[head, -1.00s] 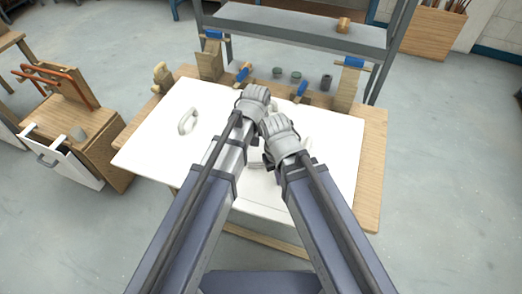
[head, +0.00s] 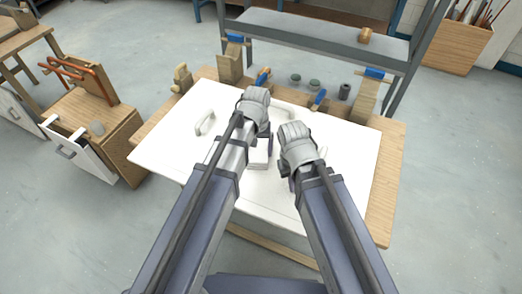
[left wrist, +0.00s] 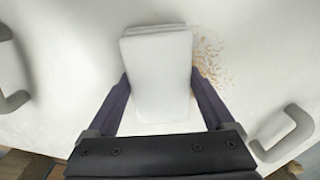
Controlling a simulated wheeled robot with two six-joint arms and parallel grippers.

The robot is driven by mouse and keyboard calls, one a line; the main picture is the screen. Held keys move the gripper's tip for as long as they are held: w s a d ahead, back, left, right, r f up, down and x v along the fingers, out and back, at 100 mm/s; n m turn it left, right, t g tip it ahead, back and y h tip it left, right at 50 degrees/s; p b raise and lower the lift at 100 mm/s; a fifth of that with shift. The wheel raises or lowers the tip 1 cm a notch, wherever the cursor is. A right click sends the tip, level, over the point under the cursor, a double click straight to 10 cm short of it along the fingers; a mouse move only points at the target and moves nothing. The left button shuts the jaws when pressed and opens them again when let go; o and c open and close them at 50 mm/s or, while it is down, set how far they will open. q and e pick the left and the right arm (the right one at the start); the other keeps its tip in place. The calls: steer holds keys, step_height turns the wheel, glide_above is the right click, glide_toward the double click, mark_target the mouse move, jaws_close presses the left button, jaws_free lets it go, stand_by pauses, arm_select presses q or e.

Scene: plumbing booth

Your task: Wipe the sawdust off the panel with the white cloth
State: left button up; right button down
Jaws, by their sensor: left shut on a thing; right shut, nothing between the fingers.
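The white panel (head: 175,150) lies flat on a wooden bench, with pale handles on it. My left gripper (left wrist: 160,88) is shut on the folded white cloth (left wrist: 157,55), a thick pad held between its two fingers over the panel. In the head view the cloth (head: 260,157) shows partly below my left gripper (head: 262,143). Tan sawdust (left wrist: 210,60) is scattered on the panel just right of the cloth in the left wrist view. My right gripper (head: 292,176) is shut and empty above the panel, right of the left one; its fingertips are largely hidden.
One handle (head: 205,122) stands up at the panel's left side. Blue-handled clamps (head: 319,98), small dark cups (head: 315,84) and wooden blocks (head: 230,68) line the bench's back edge. A grey shelf (head: 320,35) stands behind.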

arm_select(q)
steer(key=shift+w+a+f, duration=0.1)
steer(key=shift+w+a, duration=0.2)
steer(key=shift+a, duration=0.55)
steer(key=shift+w+a, duration=0.25)
steer(key=shift+a, duration=0.6)
arm_select(e)
steer(key=shift+f, duration=0.1)
arm_select(q)
steer(key=shift+w+a, duration=0.35)
steer(key=shift+a, duration=0.5)
steer(key=shift+w+a, duration=0.3)
steer(key=shift+a, duration=0.5)
steer(key=shift+w+a, duration=0.3)
steer(key=shift+a, duration=0.5)
steer(key=shift+w+a, duration=0.25)
steer(key=shift+a, duration=0.55)
steer(key=shift+w+d, duration=0.35)
steer(key=shift+w, duration=0.55)
steer(key=shift+d, duration=0.15)
